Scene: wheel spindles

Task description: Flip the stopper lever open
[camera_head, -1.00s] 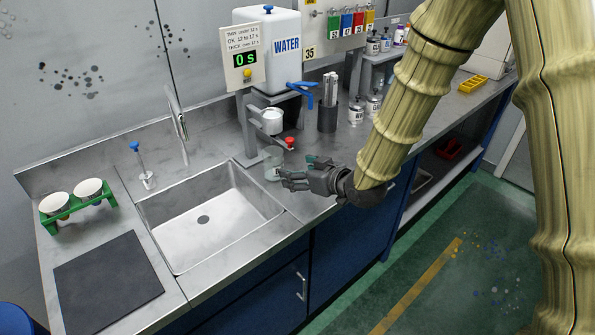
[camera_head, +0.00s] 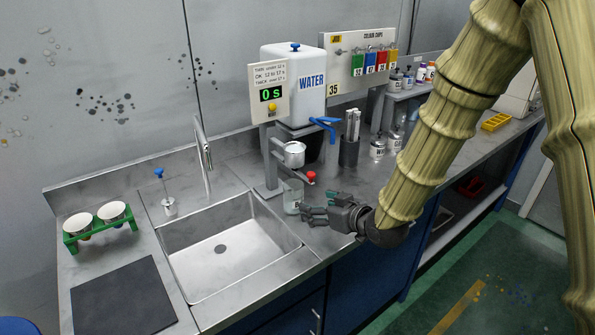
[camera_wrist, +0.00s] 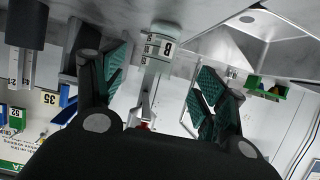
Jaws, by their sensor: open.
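The stopper lever with its red knob (camera_head: 310,177) sticks out below the small metal cup (camera_head: 293,154) on the stand at the sink's back right corner. In the wrist view a bit of red (camera_wrist: 143,127) shows low, just above my gripper's dark body. A clear beaker (camera_head: 293,197) stands under the cup; its label shows in the wrist view (camera_wrist: 158,46). My gripper (camera_head: 312,209) is open and empty, level with the counter, in front of the beaker and below the red knob. In the wrist view its green-padded fingers (camera_wrist: 160,82) are spread on either side of the beaker.
The sink (camera_head: 225,245) lies to the left. The water tank (camera_head: 293,85) with a blue tap lever (camera_head: 323,123) stands behind the cup stand. A dark holder (camera_head: 349,152) with metal rods and several small jars stand to the right. A green cup rack (camera_head: 98,230) is far left.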

